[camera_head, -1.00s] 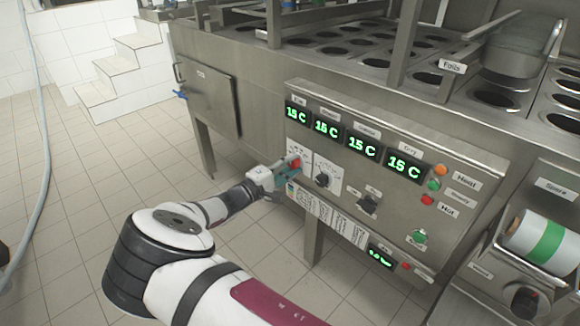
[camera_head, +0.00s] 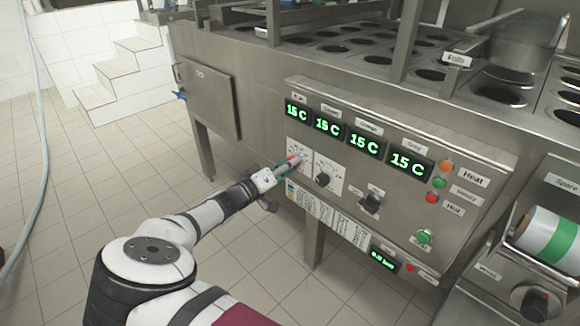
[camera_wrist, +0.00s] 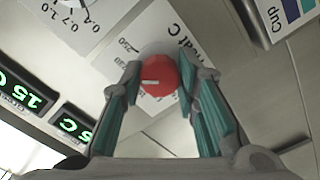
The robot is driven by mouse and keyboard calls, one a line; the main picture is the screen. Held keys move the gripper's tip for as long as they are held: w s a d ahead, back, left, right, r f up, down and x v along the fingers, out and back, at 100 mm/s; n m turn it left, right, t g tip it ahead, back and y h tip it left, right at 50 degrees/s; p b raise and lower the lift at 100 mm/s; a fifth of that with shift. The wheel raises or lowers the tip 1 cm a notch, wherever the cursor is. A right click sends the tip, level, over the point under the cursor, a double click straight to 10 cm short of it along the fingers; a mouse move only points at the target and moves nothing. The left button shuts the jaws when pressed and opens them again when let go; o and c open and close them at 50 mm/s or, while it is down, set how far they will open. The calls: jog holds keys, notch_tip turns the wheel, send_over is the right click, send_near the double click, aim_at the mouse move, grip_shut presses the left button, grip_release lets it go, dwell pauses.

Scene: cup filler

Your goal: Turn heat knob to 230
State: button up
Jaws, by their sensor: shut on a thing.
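The heat knob is red with a pale pointer mark and sits on a white dial plate marked "Heat C" (camera_wrist: 120,55). In the wrist view the knob (camera_wrist: 160,76) lies between the fingertips of my gripper (camera_wrist: 158,82), which touch it from both sides. The number 250 shows on the plate beside it; other dial numbers are partly hidden by a finger. In the head view the red knob (camera_head: 294,159) is at the panel's left end, mostly covered by my gripper (camera_head: 287,166). The pointer's exact reading cannot be told.
A black knob (camera_head: 323,179) on its own dial stands just right of the heat knob. Green displays (camera_head: 362,145) above read 15 C. A switch (camera_head: 370,203), lamps (camera_head: 432,198) and a green button (camera_head: 424,236) are farther right.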

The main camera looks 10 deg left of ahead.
jog(key=shift+f+m, duration=0.1)
jog(key=shift+m, duration=0.2)
jog(key=o, duration=1.2)
jog(key=shift+c, duration=0.2)
jog(key=v, duration=1.2)
jog(key=shift+a, duration=0.1)
